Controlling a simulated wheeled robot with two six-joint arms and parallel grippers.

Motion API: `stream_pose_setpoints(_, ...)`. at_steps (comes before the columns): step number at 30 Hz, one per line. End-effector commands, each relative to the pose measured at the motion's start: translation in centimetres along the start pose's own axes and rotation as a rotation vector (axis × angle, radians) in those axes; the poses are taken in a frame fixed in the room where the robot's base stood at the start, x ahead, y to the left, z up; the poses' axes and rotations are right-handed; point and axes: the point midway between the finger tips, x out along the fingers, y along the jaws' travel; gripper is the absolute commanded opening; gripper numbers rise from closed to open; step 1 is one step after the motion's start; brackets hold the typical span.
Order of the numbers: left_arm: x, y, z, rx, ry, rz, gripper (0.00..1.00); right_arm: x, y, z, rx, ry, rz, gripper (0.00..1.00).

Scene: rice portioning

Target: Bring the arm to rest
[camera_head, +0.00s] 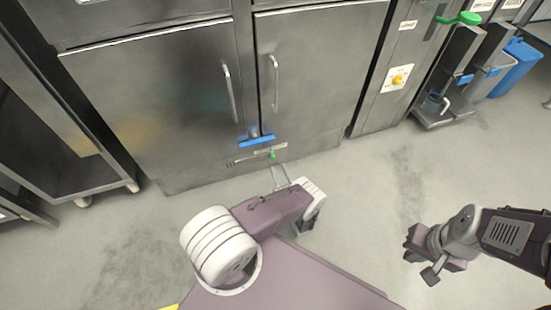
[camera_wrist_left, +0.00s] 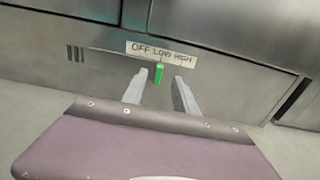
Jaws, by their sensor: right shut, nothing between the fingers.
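My left gripper (camera_head: 279,174) points at the lower front of the steel cabinet (camera_head: 165,110). Its two fingers are apart and nothing is held between them in the left wrist view (camera_wrist_left: 159,88). A green knob (camera_wrist_left: 159,72) shows just past the fingertips, below a label reading OFF, LOW, HIGH (camera_wrist_left: 160,51). The knob (camera_head: 273,155) also shows in the head view; whether a finger touches it I cannot tell. My right gripper (camera_head: 419,258) is shut and empty over the floor at the right.
A blue bar (camera_head: 257,141) sits on the cabinet front above the label. A wheeled steel rack (camera_head: 60,185) stands at the left. A steel unit with a yellow knob (camera_head: 398,79) and a blue bin (camera_head: 517,67) stand at the right. The floor (camera_head: 390,170) between is clear.

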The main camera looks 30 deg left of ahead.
Motion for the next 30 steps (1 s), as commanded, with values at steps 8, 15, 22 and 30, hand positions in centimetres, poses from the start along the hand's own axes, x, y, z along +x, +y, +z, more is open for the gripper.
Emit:
stream_pose_setpoints(8,-1.9,0.0,-0.1,-0.001,0.000,0.000,0.35,-0.7,0.0,-0.1,0.000,0.000,0.000,0.00)
stream_pose_setpoints(15,-1.9,0.0,-0.1,-0.001,0.000,0.000,0.35,-0.7,0.0,-0.1,0.000,0.000,0.000,0.00)
stream_pose_setpoints(22,-1.6,0.1,0.7,-0.009,0.009,0.025,0.35,-1.1,0.0,-0.1,0.000,0.000,0.000,0.00)
stream_pose_setpoints(30,-0.4,5.1,13.7,-0.238,0.240,0.571,0.35,-6.2,-0.1,-0.6,0.000,0.000,0.000,0.00)
